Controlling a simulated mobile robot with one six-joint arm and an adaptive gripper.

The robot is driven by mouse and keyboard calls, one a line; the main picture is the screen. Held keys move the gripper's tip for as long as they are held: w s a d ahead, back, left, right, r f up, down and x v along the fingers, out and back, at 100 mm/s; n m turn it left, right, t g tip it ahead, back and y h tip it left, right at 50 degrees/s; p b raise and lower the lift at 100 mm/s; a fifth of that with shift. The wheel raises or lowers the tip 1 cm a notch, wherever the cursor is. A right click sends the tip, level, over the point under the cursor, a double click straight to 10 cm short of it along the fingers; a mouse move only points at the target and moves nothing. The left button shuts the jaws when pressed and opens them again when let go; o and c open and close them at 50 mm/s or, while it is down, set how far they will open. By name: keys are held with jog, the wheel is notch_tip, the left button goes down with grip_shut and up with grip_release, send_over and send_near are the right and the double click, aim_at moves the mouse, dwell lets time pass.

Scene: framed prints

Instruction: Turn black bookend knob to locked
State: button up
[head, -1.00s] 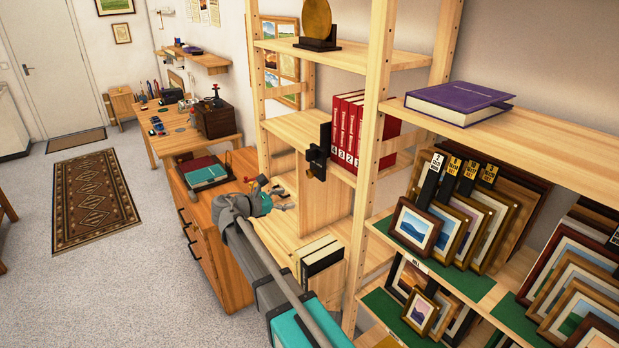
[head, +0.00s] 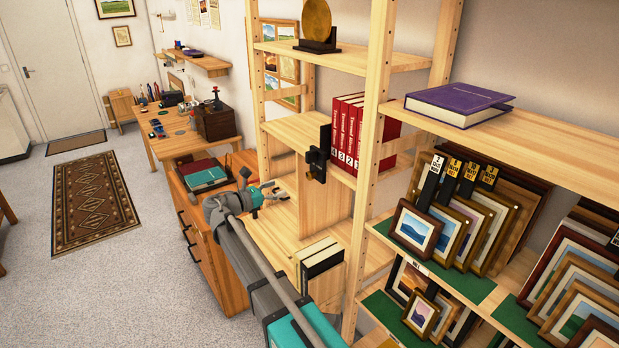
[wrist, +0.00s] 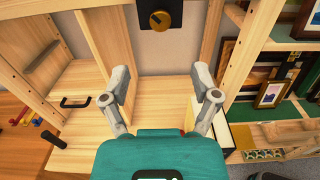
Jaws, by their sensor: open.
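The black bookend (head: 322,152) stands upright at the left end of the red books on the middle shelf. Its knob faces away from the books in the head view and is hard to read there. In the wrist view the black bookend plate (wrist: 145,24) is at the top edge, partly cut off. Its round knob (wrist: 160,20) is dark with a yellow-orange face and a dark bar across it. My gripper (wrist: 162,97) is open and empty, below the knob and apart from it. In the head view my gripper (head: 272,191) is left of the bookend and lower.
A wooden upright (head: 368,140) stands close on the right. Black-and-cream books (head: 319,262) stand below on a lower shelf. A wooden cabinet (head: 222,270) with books on top is at the left.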

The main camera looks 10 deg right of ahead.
aim_at(308, 177)
jog(key=x, duration=1.2)
jog(key=shift+d, duration=0.15)
grip_shut()
